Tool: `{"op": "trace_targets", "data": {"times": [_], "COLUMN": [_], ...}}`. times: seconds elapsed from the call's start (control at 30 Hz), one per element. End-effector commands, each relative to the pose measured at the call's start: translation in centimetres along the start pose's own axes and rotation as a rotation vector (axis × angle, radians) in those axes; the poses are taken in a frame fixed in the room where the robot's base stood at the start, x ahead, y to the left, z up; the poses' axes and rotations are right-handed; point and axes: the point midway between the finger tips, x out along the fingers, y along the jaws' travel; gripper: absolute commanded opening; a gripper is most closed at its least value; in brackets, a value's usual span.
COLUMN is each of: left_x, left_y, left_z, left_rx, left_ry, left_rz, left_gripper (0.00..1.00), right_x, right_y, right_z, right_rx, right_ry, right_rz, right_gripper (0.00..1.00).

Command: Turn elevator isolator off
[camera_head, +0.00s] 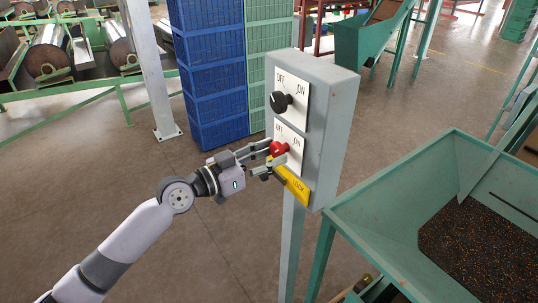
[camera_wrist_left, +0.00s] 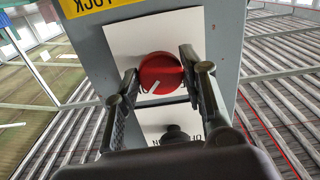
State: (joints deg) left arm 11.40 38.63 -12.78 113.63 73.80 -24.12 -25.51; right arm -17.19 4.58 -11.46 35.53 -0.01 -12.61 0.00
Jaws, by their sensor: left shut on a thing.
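A grey control box (camera_head: 332,130) on a post carries two white plates, each marked OFF at left and ON at right. The lower plate has a red rotary knob (camera_head: 279,148); the upper has a black knob (camera_head: 279,102). A yellow LOCK strip (camera_head: 292,179) sits below the red knob. My left gripper (camera_head: 274,157) is shut on the red knob. In the left wrist view, upside down, its fingers (camera_wrist_left: 160,76) stand on both sides of the red knob (camera_wrist_left: 158,70), whose white line points down and left. My right gripper is not in view.
A green hopper (camera_head: 395,247) with dark granules stands close at the right of the box. Stacked blue crates (camera_head: 210,75) stand behind at left, beside a grey column (camera_head: 150,70). Open floor lies at the left.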

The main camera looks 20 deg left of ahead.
Motion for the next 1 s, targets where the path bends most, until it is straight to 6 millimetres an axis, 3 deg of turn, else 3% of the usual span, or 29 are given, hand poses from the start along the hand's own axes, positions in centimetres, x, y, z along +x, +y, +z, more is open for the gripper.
{"op": "trace_targets", "data": {"times": [0.27, 1.0], "left_x": [0.0, 0.0], "left_y": [0.0, 0.1], "left_z": [-0.1, -0.3], "left_rx": [-0.179, -0.882], "left_ry": [0.001, 0.002], "left_rz": [0.0, 0.0], "left_gripper": [0.11, 0.11], "right_x": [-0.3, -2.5], "right_y": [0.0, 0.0], "right_z": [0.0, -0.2], "right_rx": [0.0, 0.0], "right_ry": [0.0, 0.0], "right_rz": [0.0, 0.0], "right_gripper": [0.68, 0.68]}}
